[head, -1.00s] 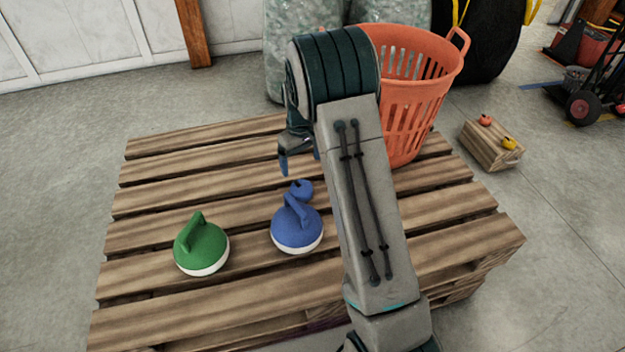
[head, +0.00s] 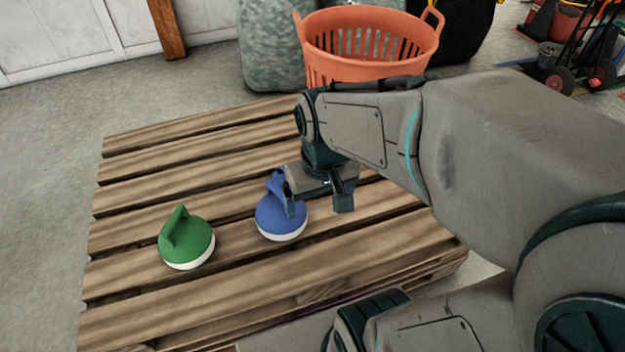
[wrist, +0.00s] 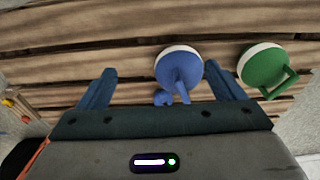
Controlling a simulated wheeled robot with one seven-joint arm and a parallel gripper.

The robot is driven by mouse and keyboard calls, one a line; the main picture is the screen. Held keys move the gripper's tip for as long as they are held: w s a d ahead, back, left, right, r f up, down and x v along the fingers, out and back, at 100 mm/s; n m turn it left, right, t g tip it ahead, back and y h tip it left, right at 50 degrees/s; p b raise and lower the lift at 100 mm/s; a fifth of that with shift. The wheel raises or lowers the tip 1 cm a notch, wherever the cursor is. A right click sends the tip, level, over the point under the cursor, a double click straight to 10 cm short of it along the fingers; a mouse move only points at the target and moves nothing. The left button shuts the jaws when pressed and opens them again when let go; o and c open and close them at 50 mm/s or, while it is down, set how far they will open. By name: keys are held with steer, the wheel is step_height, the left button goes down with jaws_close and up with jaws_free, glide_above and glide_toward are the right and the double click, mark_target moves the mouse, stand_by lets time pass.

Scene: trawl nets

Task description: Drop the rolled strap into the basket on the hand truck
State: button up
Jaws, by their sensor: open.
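My gripper (head: 318,205) is open above the pallet, just right of a blue stone-shaped object with a handle and white base (head: 281,220). In the wrist view the blue stone (wrist: 178,66) shows between the fingers (wrist: 159,70), apparently not held. A hand truck (head: 603,45) with red-hubbed wheels stands at the upper right, cut off by the frame. I cannot make out a basket on it clearly.
A green stone-shaped object (head: 187,240) sits on the slatted wooden pallet (head: 150,215) left of the blue one. A large orange slotted basket (head: 365,62) stands at the back. Floor left of the pallet is clear.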

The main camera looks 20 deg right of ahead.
steer(key=shift+o, duration=0.4)
steer(key=shift+s, duration=0.5)
steer(key=m+g+b, duration=0.1)
steer(key=m+b, duration=0.1)
steer(key=m, duration=0.9)
glide_above(278, 175)
steer(key=d, duration=0.2)
step_height(278, 175, down, 12)
steer(key=f+b, duration=0.2)
steer(key=f, duration=0.2)
steer(key=f+b, duration=0.1)
steer(key=f, duration=0.4)
steer(key=f+b, duration=0.2)
steer(key=f, duration=0.3)
steer(key=shift+s+a+b, duration=0.2)
steer(key=shift+a+b, duration=0.05)
steer(key=shift+b, duration=0.05)
steer(key=shift+r, duration=0.1)
steer(key=shift+c, duration=0.3)
steer(key=c, duration=1.2)
steer(key=shift+r, duration=0.15)
